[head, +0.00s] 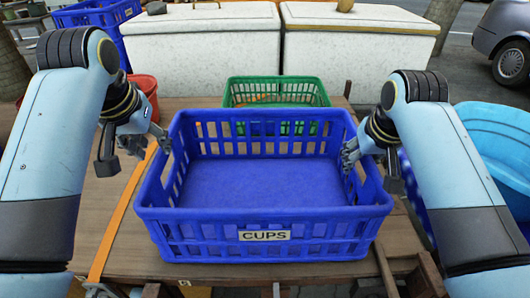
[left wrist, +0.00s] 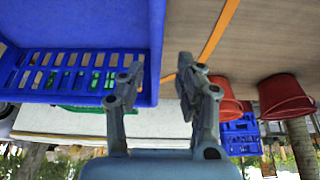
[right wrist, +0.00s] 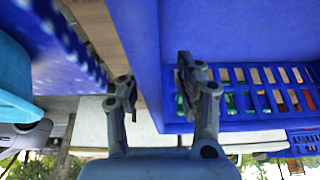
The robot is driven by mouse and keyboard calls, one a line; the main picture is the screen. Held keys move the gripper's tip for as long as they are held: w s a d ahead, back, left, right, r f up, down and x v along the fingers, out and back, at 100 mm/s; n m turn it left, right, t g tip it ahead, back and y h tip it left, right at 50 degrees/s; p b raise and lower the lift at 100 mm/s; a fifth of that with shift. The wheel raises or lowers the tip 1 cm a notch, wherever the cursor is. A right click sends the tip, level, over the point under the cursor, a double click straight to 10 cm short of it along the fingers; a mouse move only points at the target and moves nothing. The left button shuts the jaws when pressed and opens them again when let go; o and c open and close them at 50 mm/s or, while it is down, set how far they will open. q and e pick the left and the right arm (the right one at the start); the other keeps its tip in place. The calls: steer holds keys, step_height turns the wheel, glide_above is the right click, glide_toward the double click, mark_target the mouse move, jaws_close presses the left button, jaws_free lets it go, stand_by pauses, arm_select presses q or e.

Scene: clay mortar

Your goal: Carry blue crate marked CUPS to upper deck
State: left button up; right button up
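The blue crate (head: 265,222) with a CUPS label (head: 264,236) on its front wall stands level on a wooden deck (head: 115,222). It looks empty inside. My left gripper (head: 160,138) is at its left wall. In the left wrist view, the fingers (left wrist: 155,86) are apart, one on each side of the crate wall (left wrist: 156,50). My right gripper (head: 350,155) is at the right wall. In the right wrist view, its fingers (right wrist: 155,88) are also apart, with the crate wall (right wrist: 140,40) between them. I cannot tell which surface is the upper deck.
A green crate (head: 276,91) stands right behind the blue crate. A red bucket (head: 146,86) and another blue crate (head: 95,15) are at the back left. White chests (head: 200,60) stand behind. A light blue tub (head: 495,135) is at right. An orange strap (head: 122,212) crosses the deck.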

arm_select(q)
steer(key=v, duration=0.7)
steer(key=shift+s+r, duration=0.1)
steer(key=shift+r, duration=0.15)
steer(key=shift+s+r, duration=0.1)
steer(key=shift+r, duration=0.05)
arm_select(e)
steer(key=v, duration=1.2)
arm_select(q)
steer(key=shift+s, duration=0.1)
arm_select(e)
steer(key=shift+s+f, duration=0.1)
